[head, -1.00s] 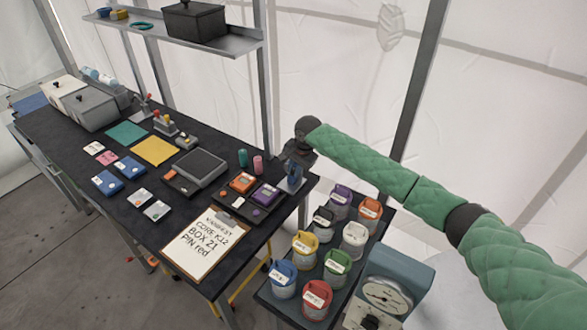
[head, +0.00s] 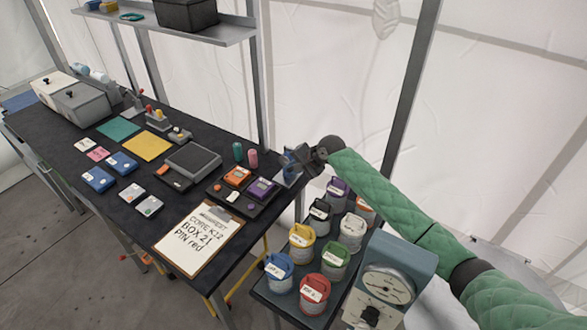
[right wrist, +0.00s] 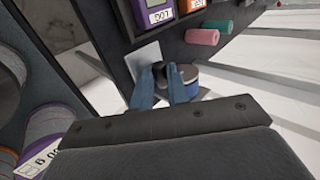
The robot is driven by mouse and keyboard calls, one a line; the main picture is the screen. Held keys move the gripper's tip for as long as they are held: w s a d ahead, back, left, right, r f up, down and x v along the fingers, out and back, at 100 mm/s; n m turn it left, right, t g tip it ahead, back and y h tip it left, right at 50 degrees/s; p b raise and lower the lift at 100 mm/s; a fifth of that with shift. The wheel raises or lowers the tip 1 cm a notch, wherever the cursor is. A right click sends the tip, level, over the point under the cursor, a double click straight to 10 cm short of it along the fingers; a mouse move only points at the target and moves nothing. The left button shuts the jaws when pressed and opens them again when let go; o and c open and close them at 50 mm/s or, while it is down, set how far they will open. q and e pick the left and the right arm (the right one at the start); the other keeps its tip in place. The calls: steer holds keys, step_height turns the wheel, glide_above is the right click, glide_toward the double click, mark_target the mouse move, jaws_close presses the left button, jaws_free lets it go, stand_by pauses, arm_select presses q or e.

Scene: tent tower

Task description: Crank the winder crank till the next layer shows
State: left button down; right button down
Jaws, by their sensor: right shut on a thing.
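The winder (head: 287,178) stands at the right end of the dark table, a small blue-grey device partly hidden behind my gripper. My right gripper (head: 302,160) reaches it from the right. In the right wrist view the two blue fingers of my right gripper (right wrist: 165,84) are shut on the dark knob of the winder crank (right wrist: 180,72). A round drum with a blue rim (right wrist: 189,82) shows just behind the fingers. Any layer on the winder is too hidden to read. My left gripper is not in view.
A clipboard (head: 199,240) reads "MANIFEST, CORE K12, BOX 21, PIN red". Several lidded tubs and a dial box (head: 388,285) stand on the side table.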

steer(key=c, duration=1.4)
jaws_free()
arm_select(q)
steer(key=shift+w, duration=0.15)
arm_select(e)
steer(key=shift+o, duration=0.2)
